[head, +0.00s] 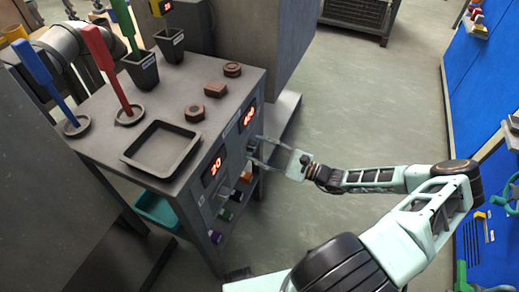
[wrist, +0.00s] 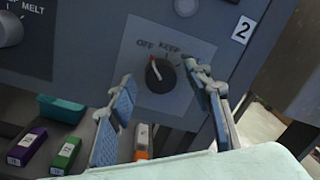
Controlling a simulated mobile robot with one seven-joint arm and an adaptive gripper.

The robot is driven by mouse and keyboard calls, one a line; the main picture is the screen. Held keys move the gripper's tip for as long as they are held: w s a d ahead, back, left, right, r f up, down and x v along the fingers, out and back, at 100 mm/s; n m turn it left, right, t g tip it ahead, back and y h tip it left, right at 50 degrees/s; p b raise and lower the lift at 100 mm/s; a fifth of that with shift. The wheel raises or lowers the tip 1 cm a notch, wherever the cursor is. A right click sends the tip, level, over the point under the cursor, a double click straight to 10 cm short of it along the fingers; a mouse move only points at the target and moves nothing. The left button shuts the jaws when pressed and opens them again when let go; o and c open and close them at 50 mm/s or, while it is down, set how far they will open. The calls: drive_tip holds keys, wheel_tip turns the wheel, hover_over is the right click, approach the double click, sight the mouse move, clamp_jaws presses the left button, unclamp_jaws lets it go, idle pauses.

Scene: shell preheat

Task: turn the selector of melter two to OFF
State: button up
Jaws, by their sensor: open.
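The selector of melter two (wrist: 160,76) is a dark round knob on a grey plate (wrist: 138,88), with a "2" label (wrist: 242,29) beside the plate. Its red and white pointer mark (wrist: 153,62) points up and slightly left, toward the OFF lettering. KEEP is up and to the right; any further lettering is hidden by the right finger. My gripper (wrist: 158,74) is open, with one finger on each side of the knob in the picture; I cannot tell whether either touches it. In the head view my gripper (head: 256,149) is at the front panel below the farther red display (head: 249,115).
Another selector (wrist: 9,30) with MELT lettering is at the left. Purple and green boxes (wrist: 66,153) and an orange one (wrist: 142,142) lie below. The cart top holds a tray (head: 135,161), dark moulds and tools. Floor (head: 370,100) is clear behind my arm.

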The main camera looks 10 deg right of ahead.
drive_tip(key=v, duration=1.2)
